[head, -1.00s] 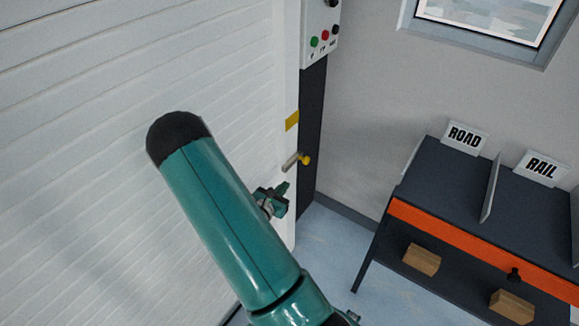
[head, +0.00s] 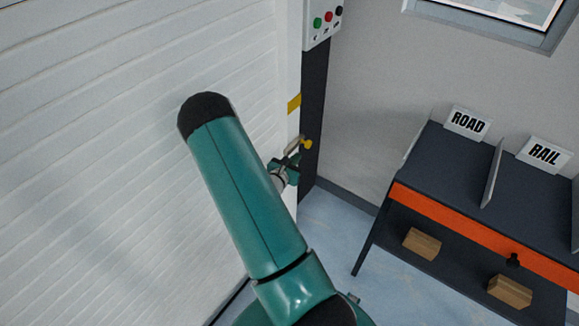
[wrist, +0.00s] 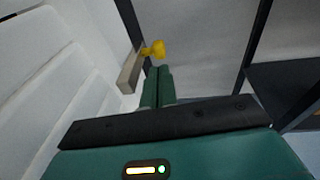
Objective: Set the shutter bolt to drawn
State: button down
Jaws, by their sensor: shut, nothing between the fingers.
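The shutter bolt shows in the head view as a metal bar (head: 293,146) with a yellow knob (head: 306,144), low on the right edge of the white shutter (head: 130,180). In the wrist view the bar (wrist: 130,72) sits left of the yellow knob (wrist: 155,49). My gripper (wrist: 158,70) is shut and empty, its green fingertips just below the knob in that view. I cannot tell whether they touch it. In the head view my gripper (head: 290,162) is partly hidden behind my arm and overlaps the lower part of the bolt.
A dark table (head: 450,180) with ROAD (head: 467,122) and RAIL (head: 544,154) signs stands at right. Blue floor (head: 335,230) lies clear between.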

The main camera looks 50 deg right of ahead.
aim_at(310, 143)
jog(key=x, duration=0.6)
jog(key=x, duration=0.4)
jog(key=shift+s+d+r, duration=0.25)
jog(key=shift+d+r, duration=0.05)
jog(key=shift+d, duration=0.05)
jog(key=shift+d+r, duration=0.2)
jog(key=shift+w, duration=0.1)
